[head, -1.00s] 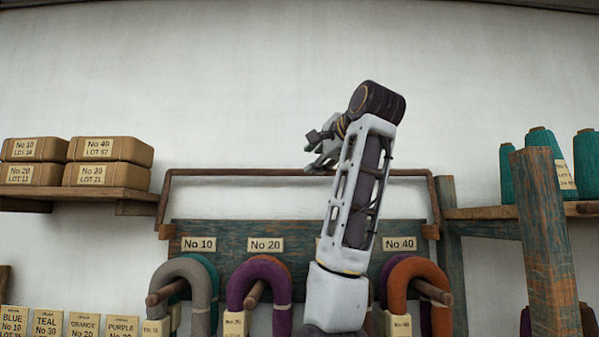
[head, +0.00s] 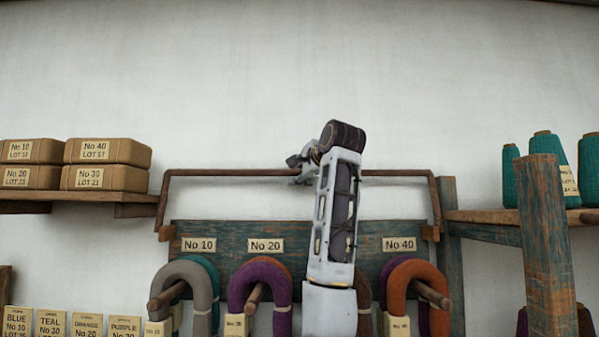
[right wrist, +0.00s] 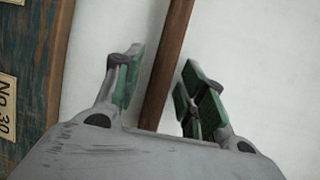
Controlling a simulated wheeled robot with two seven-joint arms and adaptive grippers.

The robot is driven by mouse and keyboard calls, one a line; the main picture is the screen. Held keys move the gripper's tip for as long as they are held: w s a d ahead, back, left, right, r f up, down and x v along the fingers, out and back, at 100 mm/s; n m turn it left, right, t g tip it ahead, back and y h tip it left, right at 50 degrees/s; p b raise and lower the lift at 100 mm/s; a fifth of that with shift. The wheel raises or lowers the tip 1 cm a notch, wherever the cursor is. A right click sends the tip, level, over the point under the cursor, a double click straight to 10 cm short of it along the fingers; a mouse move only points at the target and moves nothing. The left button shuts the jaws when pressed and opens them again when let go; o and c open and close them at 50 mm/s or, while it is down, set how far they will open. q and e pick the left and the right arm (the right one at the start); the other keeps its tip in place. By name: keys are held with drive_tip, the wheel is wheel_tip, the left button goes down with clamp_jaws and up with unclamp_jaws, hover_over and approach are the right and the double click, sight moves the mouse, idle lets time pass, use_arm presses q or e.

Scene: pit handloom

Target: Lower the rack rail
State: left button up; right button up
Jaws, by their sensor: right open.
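The rack rail (head: 400,173) is a thin brown bar with bent ends, raised above the rack board (head: 305,230). My right gripper (head: 303,170) is at the middle of the rail in the head view, and my arm hides part of the board below it. In the right wrist view the rail (right wrist: 168,65) runs between the two green-padded fingers of the open gripper (right wrist: 162,88). A gap shows on both sides of the rail. My left gripper is not in view.
A shelf with boxes (head: 108,150) is at left. Teal cones (head: 587,165) and a wooden post (head: 545,240) stand at right. The wall above is clear.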

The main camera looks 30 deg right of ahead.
idle(0.3)
drive_tip(key=shift+w+f, duration=0.1)
clamp_jaws()
idle(0.4)
